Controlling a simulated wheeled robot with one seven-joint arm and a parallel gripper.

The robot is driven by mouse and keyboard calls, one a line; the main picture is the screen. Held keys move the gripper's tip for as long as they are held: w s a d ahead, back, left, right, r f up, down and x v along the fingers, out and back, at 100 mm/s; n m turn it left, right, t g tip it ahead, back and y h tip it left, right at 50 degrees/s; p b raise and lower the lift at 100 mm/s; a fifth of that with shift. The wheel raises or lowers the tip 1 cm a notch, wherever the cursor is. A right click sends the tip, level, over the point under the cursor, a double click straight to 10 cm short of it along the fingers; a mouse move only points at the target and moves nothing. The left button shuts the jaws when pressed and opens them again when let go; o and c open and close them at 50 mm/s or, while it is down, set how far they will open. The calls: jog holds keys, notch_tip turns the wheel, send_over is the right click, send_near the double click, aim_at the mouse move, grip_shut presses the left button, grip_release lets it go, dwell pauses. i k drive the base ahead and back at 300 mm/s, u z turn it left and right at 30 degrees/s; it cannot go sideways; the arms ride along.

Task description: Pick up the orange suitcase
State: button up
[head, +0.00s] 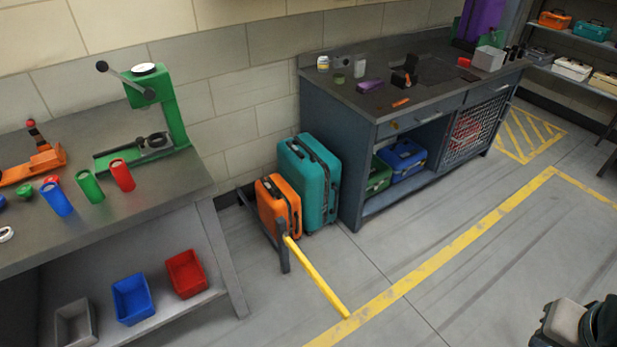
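The orange suitcase (278,207) stands upright on the floor between the two workbenches, near the wall. Its dark side and edge face right. A larger teal suitcase (308,180) stands upright right behind it, to its right. A dark low rail (262,222) with a post stands at the orange suitcase's left and front, hiding part of its lower side. My gripper's fingers do not show; a grey and dark part at the bottom right corner may be part of my arm.
A left workbench (190,205) holds colored cups and a green press (160,105). A dark blue workbench (345,150) stands right of the suitcases. Yellow lines (440,260) mark the floor. The floor in front and to the right is mostly clear.

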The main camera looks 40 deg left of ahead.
aim_at(287, 203)
jog(key=u, duration=0.35)
jog(key=i, duration=1.75)
jog(key=u, duration=1.2)
jog(key=i, duration=1)
jog(key=u, duration=1.45)
jog(key=i, duration=0.5)
jog(key=u, duration=0.5)
